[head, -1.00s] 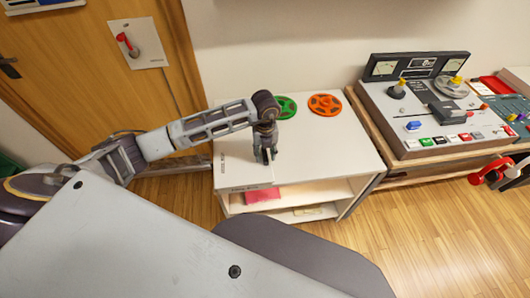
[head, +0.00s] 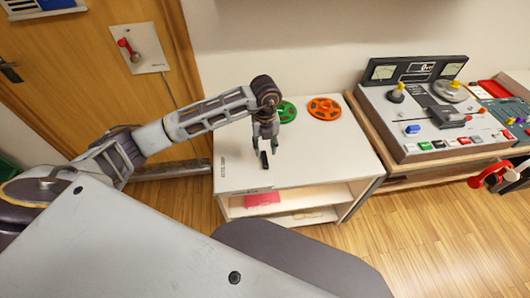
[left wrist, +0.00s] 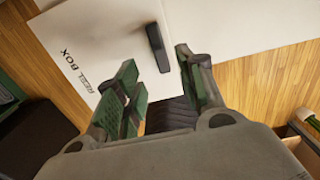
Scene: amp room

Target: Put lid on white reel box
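The white lid (head: 243,172) has a black bar handle (head: 264,160) and a "REEL BOX" label by its left edge. It lies flat at the front left of the white bench. In the left wrist view the lid (left wrist: 105,35) and its handle (left wrist: 157,48) show just beyond the fingers. The box under the lid is hard to tell apart from the white bench top, and I cannot tell how the lid is seated. My left gripper (head: 265,130) is open and empty above the handle, apart from it; its spread fingers (left wrist: 163,85) show close up. My right gripper is not in view.
A green reel (head: 287,110) and an orange reel (head: 324,108) lie at the back of the white bench (head: 345,155). A tape machine (head: 430,115) stands to the right. Shelves below hold a red item (head: 262,199). The bench's right part is clear.

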